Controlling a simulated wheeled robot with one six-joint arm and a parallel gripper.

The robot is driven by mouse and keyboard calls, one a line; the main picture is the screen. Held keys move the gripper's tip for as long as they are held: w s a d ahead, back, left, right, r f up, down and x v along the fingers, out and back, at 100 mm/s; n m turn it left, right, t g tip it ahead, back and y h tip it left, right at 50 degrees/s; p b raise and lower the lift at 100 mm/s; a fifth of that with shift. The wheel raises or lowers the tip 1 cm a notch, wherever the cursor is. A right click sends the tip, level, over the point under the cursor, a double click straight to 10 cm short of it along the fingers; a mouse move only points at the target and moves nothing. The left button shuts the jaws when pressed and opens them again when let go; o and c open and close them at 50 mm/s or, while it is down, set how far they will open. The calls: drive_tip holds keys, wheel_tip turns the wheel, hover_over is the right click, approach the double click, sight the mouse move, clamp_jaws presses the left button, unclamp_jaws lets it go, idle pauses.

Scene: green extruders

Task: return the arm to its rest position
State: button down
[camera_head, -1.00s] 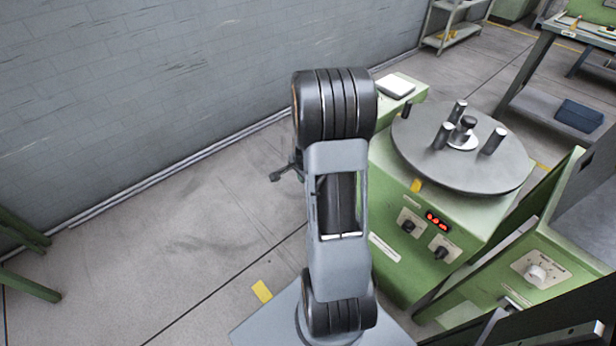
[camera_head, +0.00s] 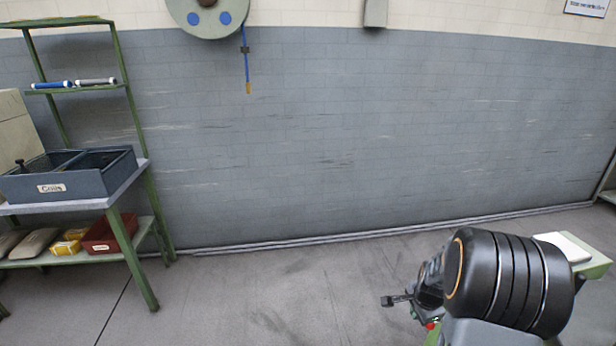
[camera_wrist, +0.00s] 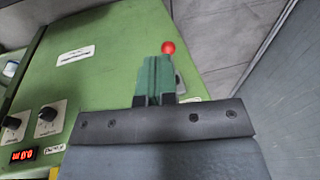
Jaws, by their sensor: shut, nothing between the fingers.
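My arm stands at the lower right of the head view, its thick black ringed joint nearest the camera. My gripper (camera_head: 397,300) shows as a small dark shape just left of that joint, out over the floor and partly hidden by the arm. It is shut and holds nothing. In the wrist view, the dark bolted edge of my gripper's mount fills the bottom.
A green-framed shelf (camera_head: 140,185) with a blue coils bin (camera_head: 75,186) and a red bin (camera_head: 105,238) stands at the left. A grey brick wall (camera_head: 330,140) runs across the back. Floor between shelf and arm is clear.

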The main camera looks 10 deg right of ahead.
drive_tip(key=s+a+r+n+p, duration=0.3)
drive_tip(key=a+r+n, duration=0.2)
drive_tip(key=r, duration=0.4)
drive_tip(key=s+a+r+n+p, duration=0.4)
drive_tip(key=a+r+n, duration=0.2)
drive_tip(key=a+r, duration=0.2)
drive_tip(key=s+a+r+n+t+y+p, duration=0.1)
drive_tip(key=s+a+r+n+p, duration=0.2)
drive_tip(key=a+r+n, duration=0.3)
wheel_tip(320, 180, up, 5)
drive_tip(key=shift+s+a+f+p, duration=0.1)
drive_tip(key=shift+s+a+p, duration=0.05)
drive_tip(key=shift+a+p, duration=0.55)
